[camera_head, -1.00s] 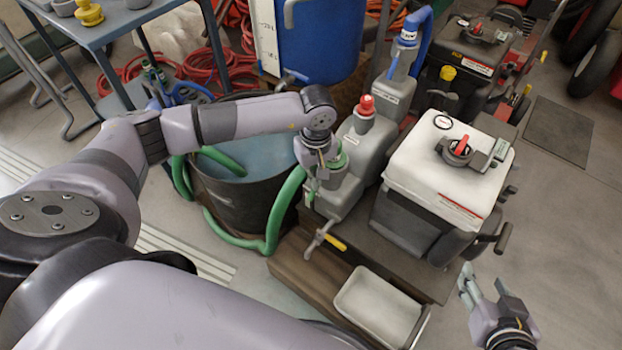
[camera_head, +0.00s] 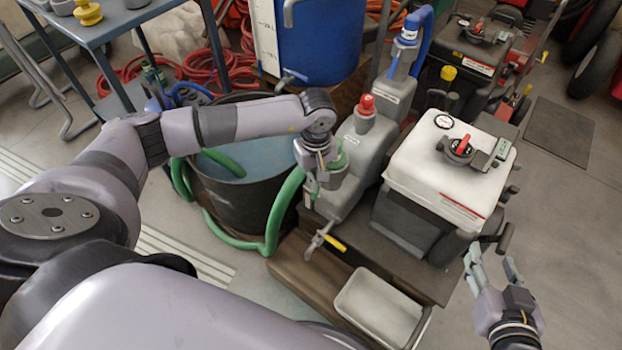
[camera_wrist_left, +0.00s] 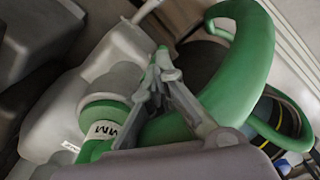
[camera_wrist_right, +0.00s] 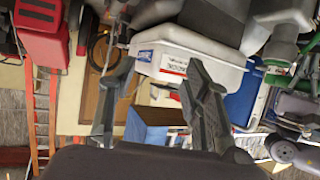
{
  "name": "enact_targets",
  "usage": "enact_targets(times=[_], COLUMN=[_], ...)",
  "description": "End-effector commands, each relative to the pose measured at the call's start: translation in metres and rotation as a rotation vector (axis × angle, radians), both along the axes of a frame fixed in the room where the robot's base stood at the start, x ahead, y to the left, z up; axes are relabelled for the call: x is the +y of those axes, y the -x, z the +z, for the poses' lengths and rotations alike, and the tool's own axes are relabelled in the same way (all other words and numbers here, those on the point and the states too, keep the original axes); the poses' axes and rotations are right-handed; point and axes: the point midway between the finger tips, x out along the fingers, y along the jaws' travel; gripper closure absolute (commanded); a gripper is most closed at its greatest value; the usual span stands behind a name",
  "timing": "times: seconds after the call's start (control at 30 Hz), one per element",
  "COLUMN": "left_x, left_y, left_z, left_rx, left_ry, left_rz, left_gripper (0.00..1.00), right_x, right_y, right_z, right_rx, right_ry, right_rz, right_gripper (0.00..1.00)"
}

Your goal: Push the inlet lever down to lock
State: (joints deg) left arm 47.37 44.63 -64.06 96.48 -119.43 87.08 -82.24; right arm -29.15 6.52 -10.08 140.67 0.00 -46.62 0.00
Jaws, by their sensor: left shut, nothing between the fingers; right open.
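The grey pump unit (camera_head: 362,140) has a green inlet coupling (camera_head: 342,160) on its near side, where the green hose (camera_head: 285,210) comes up. My left gripper (camera_head: 312,190) is over this coupling and hides much of it. In the left wrist view, its fingers (camera_wrist_left: 162,62) are shut and empty, between the coupling's green collar with a white label (camera_wrist_left: 103,130) and the hose (camera_wrist_left: 245,70). I cannot clearly pick out the inlet lever; contact with it cannot be told. My right gripper (camera_head: 493,264) is open and empty, beside the white-topped unit (camera_head: 450,175).
A dark tub (camera_head: 240,205) stands left of the pump. A yellow-handled valve (camera_head: 333,243) projects below the coupling. A pale tray (camera_head: 380,308) sits in front. A red knob (camera_head: 366,103) tops the pump. Open floor (camera_head: 580,230) lies at right.

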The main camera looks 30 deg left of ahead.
Motion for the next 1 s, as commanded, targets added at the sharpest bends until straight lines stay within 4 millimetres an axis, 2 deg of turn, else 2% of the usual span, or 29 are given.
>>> enact_targets(times=[0.17,0.37,1.0], left_x=[0.0,0.0,0.001], left_y=[0.0,0.001,0.004], left_z=[0.003,0.009,0.026], left_rx=[0.0,0.0,0.0], left_ry=[0.0,0.0,0.0], left_rz=[0.0,0.0,0.0], left_gripper=[1.0,1.0,1.0], right_x=[-0.002,-0.007,-0.026], right_y=[0.004,0.016,0.065], right_z=[-0.004,-0.019,-0.057], right_rx=[0.032,0.127,0.429], right_ry=[0.008,0.029,0.096], right_rz=[-0.002,-0.009,-0.031], right_gripper=[0.56,0.56,0.56])
